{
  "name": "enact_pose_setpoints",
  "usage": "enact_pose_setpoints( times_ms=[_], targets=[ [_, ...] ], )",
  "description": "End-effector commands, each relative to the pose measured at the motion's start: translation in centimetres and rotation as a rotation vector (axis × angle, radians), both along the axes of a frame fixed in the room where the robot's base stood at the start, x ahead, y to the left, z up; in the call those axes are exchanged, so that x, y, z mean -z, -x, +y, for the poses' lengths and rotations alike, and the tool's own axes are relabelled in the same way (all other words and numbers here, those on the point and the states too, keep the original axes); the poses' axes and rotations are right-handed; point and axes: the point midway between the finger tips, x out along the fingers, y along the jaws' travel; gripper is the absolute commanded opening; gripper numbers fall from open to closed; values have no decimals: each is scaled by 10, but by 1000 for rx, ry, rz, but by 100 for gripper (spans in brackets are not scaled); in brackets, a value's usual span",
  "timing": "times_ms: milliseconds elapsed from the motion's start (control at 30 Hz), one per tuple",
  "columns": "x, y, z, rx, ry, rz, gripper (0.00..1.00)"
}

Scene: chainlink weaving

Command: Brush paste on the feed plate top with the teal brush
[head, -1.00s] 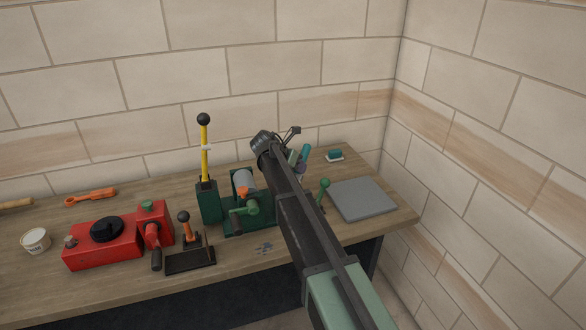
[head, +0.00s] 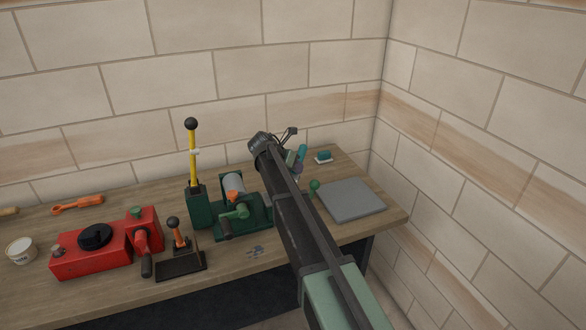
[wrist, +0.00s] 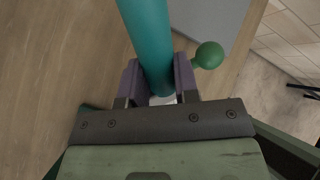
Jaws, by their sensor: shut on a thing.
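The teal brush shows as a thick teal handle (wrist: 148,40) in the wrist view. My gripper (wrist: 158,78) is shut on it, with a purple finger on each side. In the head view a bit of the teal handle (head: 301,152) shows beyond my arm, and my gripper (head: 293,160) is mostly hidden there. The bristles cannot be made out. A white tub (head: 21,251) with lettering too small to read stands at the far left of the bench. I cannot tell for sure which part is the feed plate.
A red machine (head: 75,260), a black-based lever (head: 180,262), a green crank machine (head: 240,230) and a tall yellow lever (head: 193,155) stand on the bench (head: 150,290). A grey slab (head: 352,200), a green knob (head: 314,185) and a teal block (head: 323,156) are right of my arm.

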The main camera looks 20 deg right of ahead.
Motion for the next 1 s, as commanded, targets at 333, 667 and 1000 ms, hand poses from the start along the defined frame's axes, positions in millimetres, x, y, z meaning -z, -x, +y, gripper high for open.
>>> enact_pose_setpoints(
  times_ms=[333,667,1000],
  targets=[
    [-50,0,0,0,0,0,5],
    [-69,0,0,0,0,0,5],
    [-68,0,0,0,0,0,5]
  ],
)
